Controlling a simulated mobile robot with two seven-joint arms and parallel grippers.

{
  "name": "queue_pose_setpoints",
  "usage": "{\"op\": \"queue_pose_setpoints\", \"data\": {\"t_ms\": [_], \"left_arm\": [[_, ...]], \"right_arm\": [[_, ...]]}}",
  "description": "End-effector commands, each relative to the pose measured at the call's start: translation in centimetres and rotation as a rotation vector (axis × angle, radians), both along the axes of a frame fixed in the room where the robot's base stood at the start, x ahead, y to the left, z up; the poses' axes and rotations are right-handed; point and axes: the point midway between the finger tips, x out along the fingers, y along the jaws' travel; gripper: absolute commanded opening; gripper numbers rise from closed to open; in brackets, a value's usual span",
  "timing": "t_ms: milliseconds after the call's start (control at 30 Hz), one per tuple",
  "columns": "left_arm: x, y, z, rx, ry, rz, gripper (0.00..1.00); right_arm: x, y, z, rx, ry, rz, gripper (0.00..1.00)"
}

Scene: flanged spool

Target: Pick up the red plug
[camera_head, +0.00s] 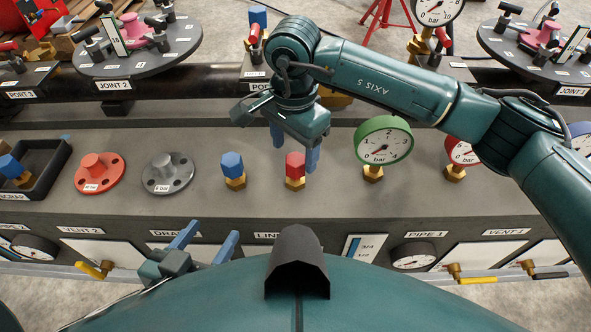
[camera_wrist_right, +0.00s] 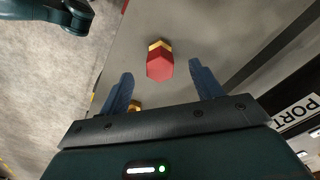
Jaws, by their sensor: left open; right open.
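The red plug (camera_head: 295,163) stands upright in a brass hex fitting on the grey bench, above the LINE label. My right gripper (camera_head: 294,146) is open and empty, pointing down over the plug, with blue fingers on either side of it in the picture. In the right wrist view the plug (camera_wrist_right: 160,66) appears between the open fingertips (camera_wrist_right: 161,72), seemingly below them; contact is not visible. My left gripper (camera_head: 213,230) is open and empty at the bench's front edge, left of centre.
A blue plug (camera_head: 233,165) stands left of the red one, and a green-rimmed gauge (camera_head: 383,141) stands to its right. Grey (camera_head: 168,173) and red (camera_head: 99,172) flanges and a black tray (camera_head: 36,162) are further left. A dark pipe runs behind.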

Motion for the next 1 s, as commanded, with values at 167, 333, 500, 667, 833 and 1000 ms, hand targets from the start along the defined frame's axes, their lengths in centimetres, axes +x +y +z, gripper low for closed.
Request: {"op": "queue_pose_setpoints", "data": {"t_ms": [167, 333, 500, 667, 833, 1000], "left_arm": [[0.0, -0.1, -0.2, 0.004, 0.001, -0.003, 0.59], [0.0, -0.1, -0.3, 0.005, 0.001, -0.004, 0.59], [0.0, -0.1, -0.4, 0.008, 0.002, -0.005, 0.59], [0.0, -0.2, -0.6, 0.010, 0.005, -0.007, 0.59], [0.0, -0.2, -0.6, 0.011, 0.006, -0.008, 0.59], [0.1, -0.2, -0.6, 0.011, 0.006, -0.008, 0.59]], "right_arm": [[0.0, 0.0, -1.8, 0.001, 0.000, -0.002, 0.65], [0.0, -0.1, -3.4, 0.001, 0.004, -0.003, 0.65], [0.0, -0.3, -6.0, 0.003, 0.004, -0.003, 0.65], [0.1, -0.3, -7.2, 0.003, 0.001, -0.002, 0.65], [0.1, -0.3, -7.2, 0.003, 0.000, -0.002, 0.65], [0.1, -0.2, -7.2, 0.003, 0.000, -0.002, 0.54]]}}
